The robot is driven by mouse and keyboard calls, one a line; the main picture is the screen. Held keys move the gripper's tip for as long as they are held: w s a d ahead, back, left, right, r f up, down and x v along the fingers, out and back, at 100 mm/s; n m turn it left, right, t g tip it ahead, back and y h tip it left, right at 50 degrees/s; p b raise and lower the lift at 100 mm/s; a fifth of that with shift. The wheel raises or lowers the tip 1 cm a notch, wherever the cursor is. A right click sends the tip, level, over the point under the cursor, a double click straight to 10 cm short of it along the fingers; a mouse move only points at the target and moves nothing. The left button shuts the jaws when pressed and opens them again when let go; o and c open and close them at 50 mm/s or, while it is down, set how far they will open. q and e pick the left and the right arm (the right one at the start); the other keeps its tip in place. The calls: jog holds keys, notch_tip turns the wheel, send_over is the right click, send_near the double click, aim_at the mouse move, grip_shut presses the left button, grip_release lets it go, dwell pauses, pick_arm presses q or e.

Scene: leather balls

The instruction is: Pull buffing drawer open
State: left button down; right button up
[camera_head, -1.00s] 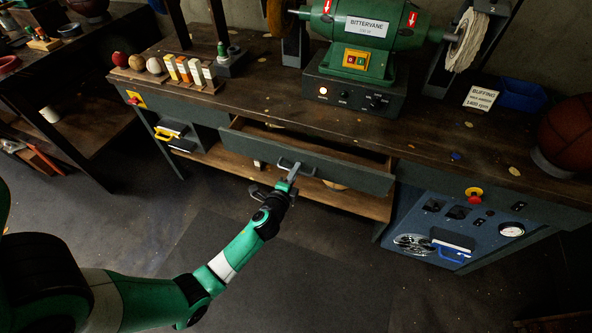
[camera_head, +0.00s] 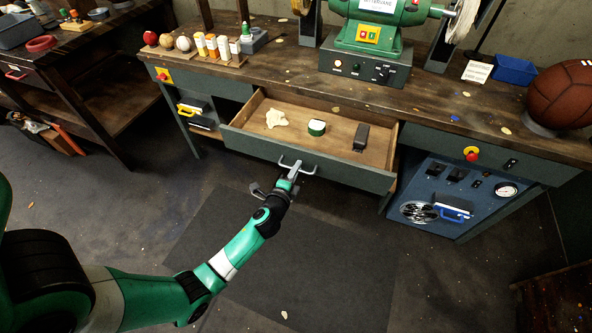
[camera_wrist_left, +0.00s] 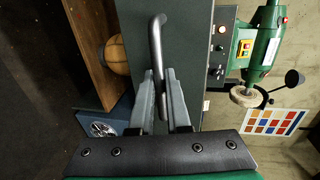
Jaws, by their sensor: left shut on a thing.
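The buffing drawer (camera_head: 300,158) under the bench top stands well open in the head view. Inside lie a pale cloth (camera_head: 276,118), a round green-and-white tin (camera_head: 317,128) and a dark block (camera_head: 361,137). My left gripper (camera_head: 291,174) is shut on the drawer's metal handle (camera_head: 305,167). In the left wrist view, the handle bar (camera_wrist_left: 157,70) runs between the two fingers (camera_wrist_left: 161,95), in front of the drawer's grey-green face (camera_wrist_left: 184,45). My right gripper is not in view.
The green buffing machine (camera_head: 372,38) stands on the bench above the drawer. A basketball (camera_head: 562,96) is at the right end. A blue panel (camera_head: 452,194) with a gauge is below right. The floor mat (camera_head: 300,260) before the drawer is clear.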

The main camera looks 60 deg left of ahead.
pick_arm(q)
jog(key=shift+w+a, duration=0.1)
jog(key=c, duration=0.9)
grip_release()
jog(key=p+v, duration=0.2)
jog(key=v, duration=0.9)
jog(key=shift+s+d, duration=0.25)
jog(key=shift+s, duration=0.05)
